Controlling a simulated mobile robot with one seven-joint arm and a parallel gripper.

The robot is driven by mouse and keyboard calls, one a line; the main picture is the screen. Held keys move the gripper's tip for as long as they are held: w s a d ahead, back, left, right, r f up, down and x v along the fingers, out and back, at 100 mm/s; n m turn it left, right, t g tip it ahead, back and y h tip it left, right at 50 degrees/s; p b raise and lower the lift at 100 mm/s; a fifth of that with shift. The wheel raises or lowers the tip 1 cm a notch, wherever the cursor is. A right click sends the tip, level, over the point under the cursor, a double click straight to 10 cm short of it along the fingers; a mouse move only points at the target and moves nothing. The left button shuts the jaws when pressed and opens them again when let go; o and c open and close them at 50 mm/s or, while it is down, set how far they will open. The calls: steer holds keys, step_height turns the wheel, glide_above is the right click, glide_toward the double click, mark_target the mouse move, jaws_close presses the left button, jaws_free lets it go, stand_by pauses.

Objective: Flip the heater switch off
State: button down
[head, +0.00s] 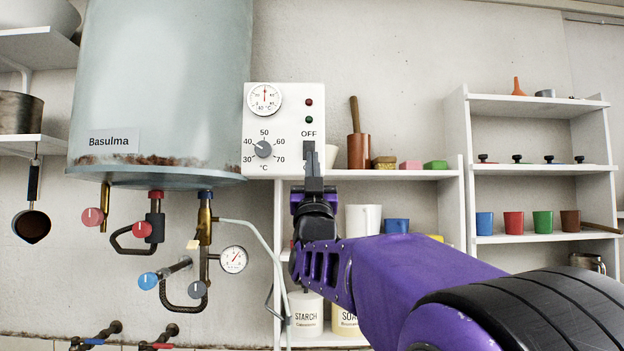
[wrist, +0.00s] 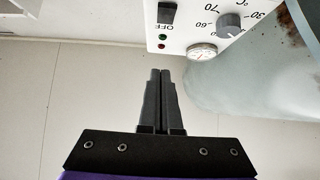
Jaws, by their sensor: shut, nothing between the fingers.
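The heater's white control panel (head: 285,105) hangs on the wall beside the grey tank. It has a dial, a knob, a red lamp, a green lamp and the word OFF. In the head view my gripper (head: 310,148) stands upright just below OFF and covers the switch there. In the wrist view the panel (wrist: 190,38) appears upside down, and the black heater switch (wrist: 167,13) shows near the top edge. My gripper (wrist: 160,72) is shut and empty, its tips apart from the switch in that view. Which way the switch is tipped I cannot tell.
The tank (head: 165,85) is left of the panel, with valves, pipes and a gauge (head: 234,259) beneath. A white shelf (head: 440,176) with a mallet (head: 358,145) and coloured blocks stands behind my arm. Another shelf unit (head: 540,170) with cups is at right.

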steer(key=shift+v, duration=1.1)
steer(key=shift+s+r, duration=0.15)
steer(key=shift+r, duration=0.05)
